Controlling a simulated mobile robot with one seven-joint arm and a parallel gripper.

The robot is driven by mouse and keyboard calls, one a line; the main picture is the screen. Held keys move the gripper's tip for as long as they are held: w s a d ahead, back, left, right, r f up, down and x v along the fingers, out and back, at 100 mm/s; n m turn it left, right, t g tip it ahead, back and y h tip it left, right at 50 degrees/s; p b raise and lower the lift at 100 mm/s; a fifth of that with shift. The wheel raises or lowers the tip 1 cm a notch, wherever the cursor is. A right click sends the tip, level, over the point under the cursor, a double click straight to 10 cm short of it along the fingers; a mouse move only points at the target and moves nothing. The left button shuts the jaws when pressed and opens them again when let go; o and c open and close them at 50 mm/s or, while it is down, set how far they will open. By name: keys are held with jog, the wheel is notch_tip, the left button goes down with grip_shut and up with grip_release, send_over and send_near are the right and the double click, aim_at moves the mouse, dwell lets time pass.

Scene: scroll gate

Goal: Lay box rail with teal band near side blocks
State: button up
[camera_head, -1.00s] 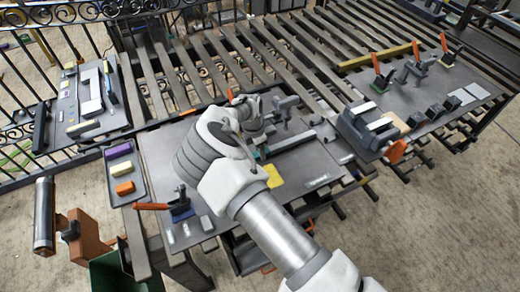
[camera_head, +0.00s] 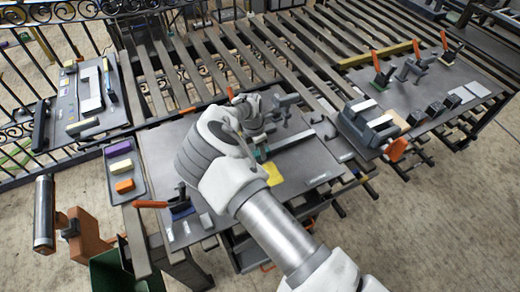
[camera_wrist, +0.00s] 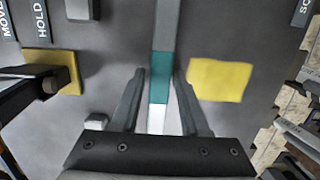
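The box rail (camera_wrist: 166,22) is a long straight grey bar with a teal band (camera_wrist: 160,78) and a pale stretch below it in the wrist view. In the head view the rail (camera_head: 292,140) lies on the middle dark table, its near end hidden behind my arm. My gripper (camera_wrist: 160,74) has its two fingers apart, one on each side of the rail by the teal band. Gaps show between the fingers and the rail. Small grey blocks (camera_wrist: 97,122) and (camera_wrist: 82,8) stand left of the rail; I cannot tell whether these are the side blocks.
Yellow pads (camera_wrist: 220,80) and (camera_wrist: 68,72) flank the rail. A dark clamp arm reaches over the left pad. A grey fixture (camera_head: 368,124) stands to the right.

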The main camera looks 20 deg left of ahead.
jog(key=shift+o, duration=1.1)
jog(key=shift+f, duration=0.1)
jog(key=r, duration=0.5)
jog(key=s+a+r, duration=0.1)
jog(key=r, duration=0.5)
jog(key=s+r+b, duration=0.1)
jog(key=r, duration=0.5)
jog(key=shift+a+r, duration=0.2)
jog(key=shift+a, duration=0.1)
